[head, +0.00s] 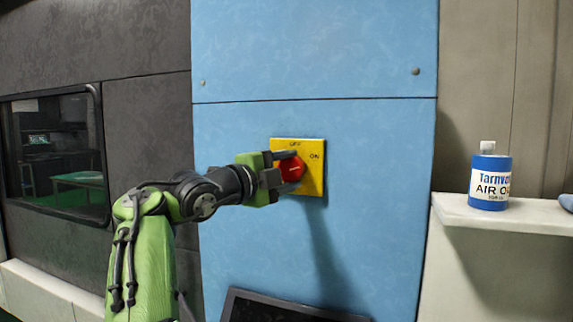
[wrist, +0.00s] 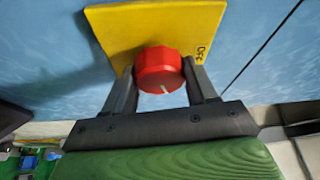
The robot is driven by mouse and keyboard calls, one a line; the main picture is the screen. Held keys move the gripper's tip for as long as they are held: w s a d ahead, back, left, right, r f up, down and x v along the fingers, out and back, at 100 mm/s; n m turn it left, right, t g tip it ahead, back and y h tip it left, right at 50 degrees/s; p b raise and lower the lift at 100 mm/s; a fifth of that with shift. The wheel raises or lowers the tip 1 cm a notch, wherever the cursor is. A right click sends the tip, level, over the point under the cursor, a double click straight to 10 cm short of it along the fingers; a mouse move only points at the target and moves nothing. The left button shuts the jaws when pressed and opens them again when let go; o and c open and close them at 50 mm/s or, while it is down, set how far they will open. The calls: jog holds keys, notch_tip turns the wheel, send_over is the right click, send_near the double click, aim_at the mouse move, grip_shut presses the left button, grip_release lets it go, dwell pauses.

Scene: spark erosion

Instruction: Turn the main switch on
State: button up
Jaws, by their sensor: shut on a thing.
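The main switch is a red round knob (head: 291,169) on a yellow plate (head: 316,183), fixed to the blue wall panel. The plate reads OFF at the top and ON at the right. The white mark on the knob lies nearly level in the head view and appears to point right, toward ON. My gripper (head: 287,170) is shut on the knob, one finger above and one below it. In the wrist view the knob (wrist: 160,70) sits between both fingers (wrist: 163,85); the OFF label shows at the right, and ON is hidden.
A blue AIR OIL bottle (head: 490,180) stands on a pale shelf (head: 455,212) at the right. A dark slanted panel (head: 285,308) is below the switch. A window (head: 60,155) is in the dark wall at the left. The blue panel around the plate is clear.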

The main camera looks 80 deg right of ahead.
jog(key=shift+m+t+y+p, duration=0.3)
jog(key=shift+m+y+p, duration=0.35)
jog(key=shift+m, duration=0.85)
jog(key=o, duration=1.1)
jog(key=shift+c, duration=0.2)
jog(key=v, duration=1.5)
jog(key=shift+a, duration=0.4)
jog(key=shift+w, duration=0.1)
